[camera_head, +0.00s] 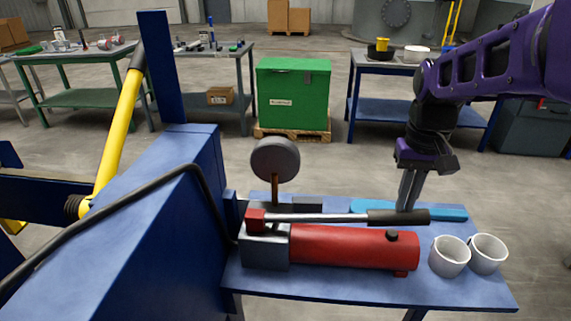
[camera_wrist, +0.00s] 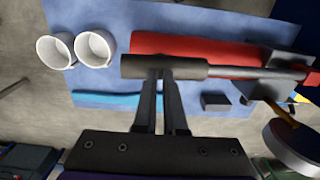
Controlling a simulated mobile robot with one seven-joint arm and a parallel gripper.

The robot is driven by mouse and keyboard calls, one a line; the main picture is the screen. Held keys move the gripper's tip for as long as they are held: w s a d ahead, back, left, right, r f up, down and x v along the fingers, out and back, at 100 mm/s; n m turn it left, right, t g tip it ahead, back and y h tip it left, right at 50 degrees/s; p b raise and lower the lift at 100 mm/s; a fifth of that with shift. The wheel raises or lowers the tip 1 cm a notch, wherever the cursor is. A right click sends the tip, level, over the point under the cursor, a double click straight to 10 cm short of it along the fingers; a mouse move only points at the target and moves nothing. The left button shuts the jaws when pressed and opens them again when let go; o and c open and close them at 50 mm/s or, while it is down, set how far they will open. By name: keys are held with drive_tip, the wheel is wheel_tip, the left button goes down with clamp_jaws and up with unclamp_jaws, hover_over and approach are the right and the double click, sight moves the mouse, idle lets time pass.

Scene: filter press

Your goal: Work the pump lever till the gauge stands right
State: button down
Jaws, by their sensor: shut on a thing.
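The red hand pump (camera_head: 350,248) lies on the blue shelf, with a grey block at its left end. Its lever (camera_head: 315,218) runs nearly level above the red body and ends in a dark grip (camera_head: 398,217). My gripper (camera_head: 408,205) comes down from above and is shut on that grip. In the wrist view the fingers (camera_wrist: 163,75) meet the dark lever grip (camera_wrist: 180,67). The round gauge (camera_head: 275,160) stands on a brown stem behind the block. Its face is turned away in both views, so the reading is hidden.
Two white cups (camera_head: 449,256) (camera_head: 488,253) stand at the shelf's right end. A light-blue flat tool (camera_head: 450,212) and a small dark block (camera_head: 307,204) lie behind the pump. A black hose (camera_head: 150,183) and the blue press frame (camera_head: 170,220) are on the left.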

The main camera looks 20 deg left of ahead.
wheel_tip(320, 180, down, 2)
drive_tip(key=shift+f+b, duration=0.1)
drive_tip(key=shift+b, duration=0.25)
wheel_tip(320, 180, up, 11)
drive_tip(key=a+p, duration=0.1)
drive_tip(key=p, duration=0.5)
drive_tip(key=shift+s+a+p, duration=0.2)
drive_tip(key=shift+a+p, duration=0.05)
drive_tip(key=shift+p, duration=0.1)
idle(0.7)
drive_tip(key=shift+f, duration=0.1)
